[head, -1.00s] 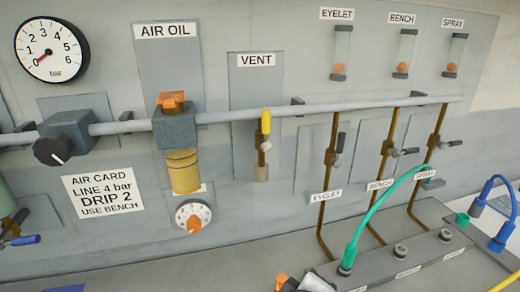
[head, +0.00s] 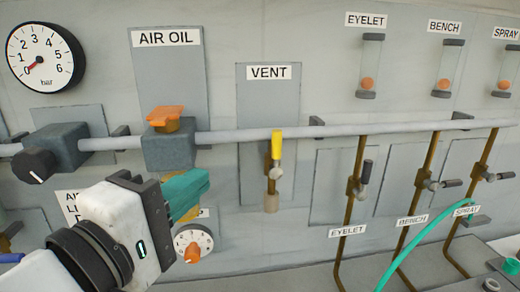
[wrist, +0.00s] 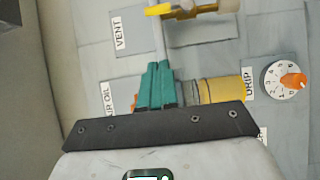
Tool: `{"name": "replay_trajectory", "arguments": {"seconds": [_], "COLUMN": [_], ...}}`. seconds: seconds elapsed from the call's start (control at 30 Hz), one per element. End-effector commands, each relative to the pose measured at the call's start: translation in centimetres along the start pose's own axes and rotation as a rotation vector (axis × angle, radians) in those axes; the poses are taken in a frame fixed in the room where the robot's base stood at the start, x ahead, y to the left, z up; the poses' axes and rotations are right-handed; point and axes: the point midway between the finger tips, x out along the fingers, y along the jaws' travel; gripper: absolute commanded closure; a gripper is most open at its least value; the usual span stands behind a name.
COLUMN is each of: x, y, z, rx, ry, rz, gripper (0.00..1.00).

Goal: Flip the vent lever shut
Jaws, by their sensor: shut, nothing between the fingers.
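The yellow vent lever (head: 277,145) points up, above its brass valve (head: 273,180) below the VENT label (head: 269,72). My gripper (head: 203,184) has teal fingers and is left of the lever and lower, in front of the air oil unit. Its fingers are together and empty, clear of the lever. The fingers (wrist: 160,70) point toward the pipe in the wrist view.
The air oil unit (head: 169,148) with its orange cap stands left, partly hidden below by my gripper. A drip dial (head: 193,243) is under it. A grey pipe (head: 350,130) runs across the panel. Brass EYELET, BENCH and SPRAY lines with small valves stand right.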

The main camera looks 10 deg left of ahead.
Motion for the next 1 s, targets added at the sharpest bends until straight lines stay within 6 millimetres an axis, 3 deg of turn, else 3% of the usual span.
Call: {"name": "replay_trajectory", "arguments": {"seconds": [0.27, 0.73, 1.0], "x": [1.4, 10.2, 12.5], "y": [-0.2, -0.3, -0.2], "z": [0.1, 0.1, 2.4], "rx": [0.001, 0.001, 0.002], "ry": [-0.003, -0.003, -0.001], "rz": [-0.003, -0.003, -0.001], "gripper": [1.00, 1.00, 1.00]}}
